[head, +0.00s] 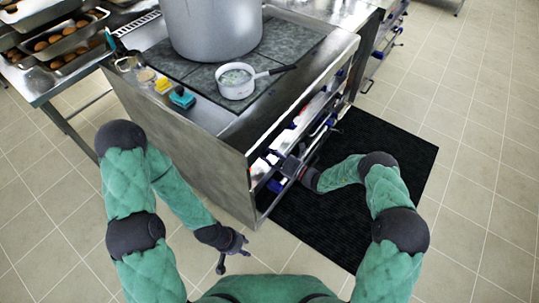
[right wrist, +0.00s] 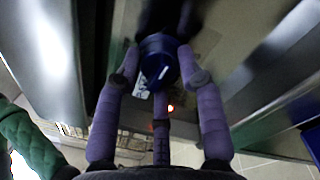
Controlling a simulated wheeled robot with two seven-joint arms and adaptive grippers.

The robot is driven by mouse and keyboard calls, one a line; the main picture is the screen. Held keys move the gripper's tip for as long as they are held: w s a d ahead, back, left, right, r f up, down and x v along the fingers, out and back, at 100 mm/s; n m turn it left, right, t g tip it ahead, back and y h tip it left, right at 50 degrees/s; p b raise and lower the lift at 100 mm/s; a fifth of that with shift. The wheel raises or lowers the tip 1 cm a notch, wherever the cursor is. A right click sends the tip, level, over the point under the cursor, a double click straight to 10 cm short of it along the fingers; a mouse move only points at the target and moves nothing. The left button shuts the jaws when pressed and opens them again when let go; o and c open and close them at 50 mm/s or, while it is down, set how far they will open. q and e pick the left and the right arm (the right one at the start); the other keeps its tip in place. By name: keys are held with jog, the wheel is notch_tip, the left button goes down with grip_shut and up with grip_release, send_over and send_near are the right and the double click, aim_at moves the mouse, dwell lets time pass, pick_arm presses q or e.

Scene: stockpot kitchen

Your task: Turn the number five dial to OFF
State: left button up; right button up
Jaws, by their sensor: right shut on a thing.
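A dark blue dial (right wrist: 158,62) on the stove's front sits between the purple fingers of my right gripper (right wrist: 160,75) in the right wrist view. The fingers are shut on it. A small orange-red light glows just below the dial. I cannot read the dial's number or its setting. In the head view my right gripper (head: 291,166) reaches the front of the stove (head: 215,160), and the dial is hidden there.
A large stockpot (head: 212,30) and a white saucepan (head: 236,82) stand on the stove top. More blue dials (head: 275,185) line the front. Trays of bread (head: 62,45) are at the far left. A black mat (head: 375,160) lies on the floor. Tiled floor is clear.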

jog(key=n, duration=0.5)
jog(key=shift+w+d+r, duration=0.15)
jog(key=shift+w+r, duration=0.05)
jog(key=shift+r, duration=0.05)
jog(key=n, duration=0.7)
jog(key=n+b, duration=0.1)
jog(key=n, duration=0.5)
jog(key=shift+s+r+n+g+h, duration=0.1)
jog(key=shift+r+n+g+h, duration=0.05)
jog(key=shift+n+g+h, duration=0.2)
jog(key=shift+a+n, duration=0.2)
jog(key=shift+n, duration=0.05)
jog(key=o, duration=1.1)
jog(key=shift+s, duration=0.1)
jog(key=shift+o, duration=0.3)
jog(key=shift+b, duration=0.3)
